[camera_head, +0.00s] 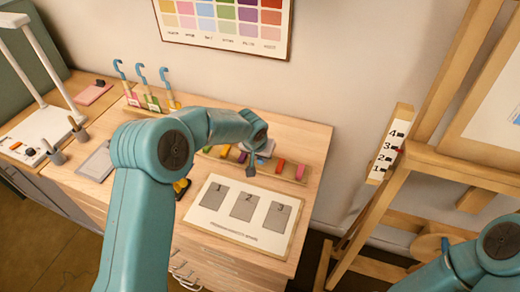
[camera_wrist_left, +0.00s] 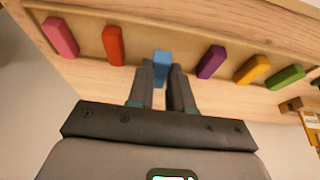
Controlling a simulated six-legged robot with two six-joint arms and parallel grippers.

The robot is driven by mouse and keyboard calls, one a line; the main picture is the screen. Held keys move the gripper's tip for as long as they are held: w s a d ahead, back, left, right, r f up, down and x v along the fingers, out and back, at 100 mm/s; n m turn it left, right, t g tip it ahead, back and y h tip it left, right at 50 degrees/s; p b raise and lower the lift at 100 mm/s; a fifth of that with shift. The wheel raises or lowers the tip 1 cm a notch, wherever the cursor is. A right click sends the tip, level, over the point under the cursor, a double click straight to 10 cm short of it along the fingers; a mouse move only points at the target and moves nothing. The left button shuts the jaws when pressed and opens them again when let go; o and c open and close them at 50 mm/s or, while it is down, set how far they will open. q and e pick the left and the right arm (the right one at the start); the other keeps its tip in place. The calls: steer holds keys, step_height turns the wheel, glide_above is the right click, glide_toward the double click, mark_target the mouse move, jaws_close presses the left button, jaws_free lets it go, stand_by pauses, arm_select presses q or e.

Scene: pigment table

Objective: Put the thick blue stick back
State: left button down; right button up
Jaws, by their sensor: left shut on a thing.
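My left gripper (camera_wrist_left: 160,88) is shut on the blue stick (camera_wrist_left: 161,57), whose end shows between and beyond the fingertips. The stick is at the wooden tray (camera_wrist_left: 88,40), in the gap between the red stick (camera_wrist_left: 113,45) and the purple stick (camera_wrist_left: 211,62). I cannot tell whether it rests on the tray or hangs just above it. In the head view my left gripper (camera_head: 255,164) is over the tray's row of sticks, and the blue stick is not clear there. My right gripper is out of view; only part of that arm shows at lower right.
The tray also holds a pink stick (camera_wrist_left: 60,37), a yellow stick (camera_wrist_left: 253,69) and a green stick (camera_wrist_left: 285,77). A numbered board (camera_head: 238,235) lies in front. Hooked tools (camera_head: 142,85) stand at back left. A wooden easel (camera_head: 400,165) stands to the right.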

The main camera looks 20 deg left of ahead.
arm_select(q)
steer(key=shift+a+f, duration=0.35)
steer(key=shift+f, duration=0.5)
steer(key=shift+w+f, duration=0.1)
steer(key=shift+w, duration=0.1)
steer(key=shift+d, duration=0.25)
steer(key=shift+s+a+r, duration=0.1)
steer(key=shift+s+r, duration=0.05)
steer(key=shift+r, duration=0.05)
steer(key=shift+a+f, duration=0.1)
steer(key=shift+f+b, duration=0.25)
steer(key=shift+b, duration=0.2)
steer(key=shift+f, duration=0.1)
steer(key=shift+f+b, duration=0.2)
steer(key=shift+b, duration=0.1)
